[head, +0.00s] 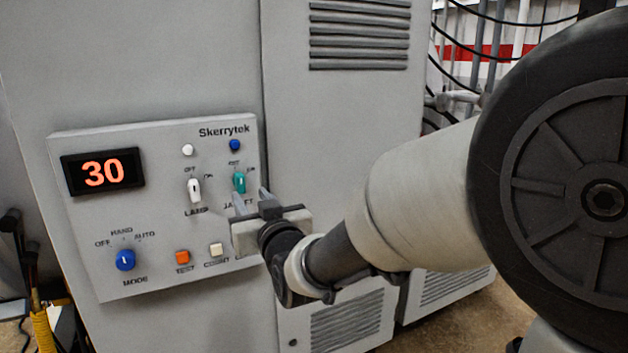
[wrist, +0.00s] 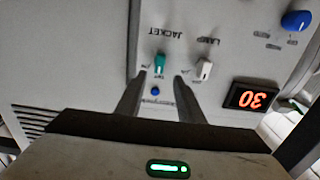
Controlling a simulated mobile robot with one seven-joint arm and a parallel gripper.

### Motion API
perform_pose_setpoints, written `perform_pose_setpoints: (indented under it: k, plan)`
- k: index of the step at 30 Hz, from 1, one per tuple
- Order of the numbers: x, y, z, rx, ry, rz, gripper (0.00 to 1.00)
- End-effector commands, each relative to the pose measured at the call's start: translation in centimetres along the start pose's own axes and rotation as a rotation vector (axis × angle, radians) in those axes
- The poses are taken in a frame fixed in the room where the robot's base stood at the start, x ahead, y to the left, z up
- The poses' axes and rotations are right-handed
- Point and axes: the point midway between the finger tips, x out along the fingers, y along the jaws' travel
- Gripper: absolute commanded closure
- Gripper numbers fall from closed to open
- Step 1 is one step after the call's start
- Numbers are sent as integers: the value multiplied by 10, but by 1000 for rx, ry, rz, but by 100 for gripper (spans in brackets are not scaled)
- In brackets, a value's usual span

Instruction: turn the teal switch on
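The teal switch (head: 240,183) is on the grey Skerrytek control panel (head: 215,275), above the JACKET label and below a blue indicator (head: 235,145). Its handle looks roughly upright, towards the OFF mark; the ON mark is up and to its right. My gripper (head: 251,196) is in front of the panel, just below and right of the switch, and partly covers the JACKET label. In the upside-down wrist view the teal switch (wrist: 159,64) shows between and just beyond the fingertips of my gripper (wrist: 159,80). The fingers are apart and empty. I cannot tell any contact.
A white LAMP switch (head: 194,190) is left of the teal one. A blue MODE knob (head: 125,260), an orange TEST button (head: 182,257) and a pale button (head: 216,249) sit lower. A display (head: 103,172) reads 30. A vented cabinet door (head: 335,120) stands to the right.

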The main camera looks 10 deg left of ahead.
Motion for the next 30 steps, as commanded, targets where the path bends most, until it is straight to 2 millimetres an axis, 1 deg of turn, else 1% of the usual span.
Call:
perform_pose_setpoints:
  k: [1,6,9,13,18,27,29,30]
  plan:
    - [12,0,0,1,-1,0,66]
    - [49,0,0,0,-1,0,66]
    - [67,0,0,0,0,0,66]
    - [85,0,0,-1,-1,0,66]
    - [97,0,0,-1,0,0,66]
    - [98,0,0,-1,0,0,66]
    - [98,0,0,-1,0,0,76]
    - [98,0,0,-1,0,1,82]
